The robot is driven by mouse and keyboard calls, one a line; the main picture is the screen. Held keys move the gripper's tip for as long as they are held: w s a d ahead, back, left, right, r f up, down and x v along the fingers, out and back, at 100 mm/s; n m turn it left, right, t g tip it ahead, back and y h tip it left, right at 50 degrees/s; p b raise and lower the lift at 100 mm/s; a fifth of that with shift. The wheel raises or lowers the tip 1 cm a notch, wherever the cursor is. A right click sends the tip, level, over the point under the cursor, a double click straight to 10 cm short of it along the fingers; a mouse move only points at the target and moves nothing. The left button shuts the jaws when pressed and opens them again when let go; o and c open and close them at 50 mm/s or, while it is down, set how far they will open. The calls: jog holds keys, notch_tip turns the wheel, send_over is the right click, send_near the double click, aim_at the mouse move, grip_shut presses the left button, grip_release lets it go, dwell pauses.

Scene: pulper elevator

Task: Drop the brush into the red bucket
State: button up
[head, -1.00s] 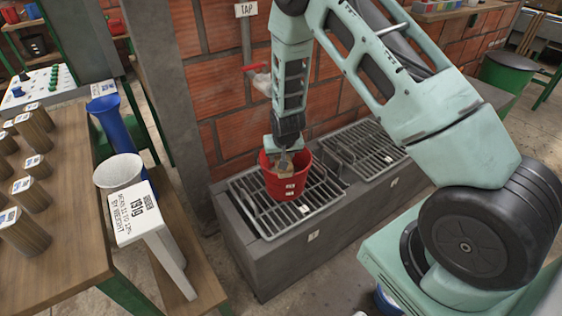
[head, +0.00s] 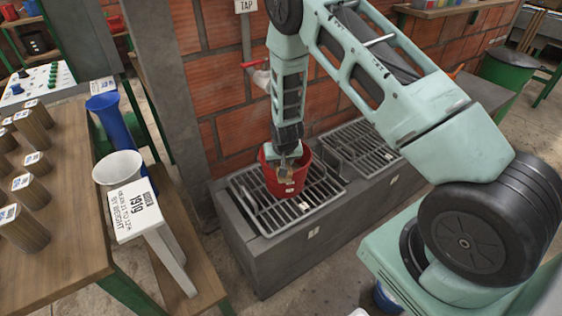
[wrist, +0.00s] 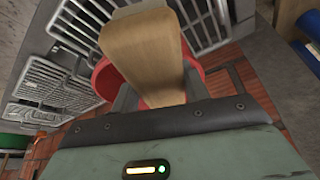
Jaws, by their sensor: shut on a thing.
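The red bucket (head: 273,183) stands upright on the left metal grate, below the tap. My gripper (head: 284,160) points down at the bucket's mouth, its fingers at about rim level or just inside. In the wrist view my gripper (wrist: 158,97) is shut on the brush (wrist: 143,48), whose tan wooden body lies between the two fingers. The bucket's red rim (wrist: 106,80) shows behind the brush on both sides. In the head view the brush is mostly hidden by the gripper and the bucket wall. Its lower end cannot be made out.
The grate (head: 250,207) sits on a grey stone trough against a brick wall. A red-handled tap (head: 258,66) is close left of my arm. A second grate (head: 362,147) is clear at right.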

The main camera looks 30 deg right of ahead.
jog(key=shift+f, duration=0.2)
jog(key=o, duration=1)
jog(key=shift+c, duration=0.2)
jog(key=shift+r, duration=0.1)
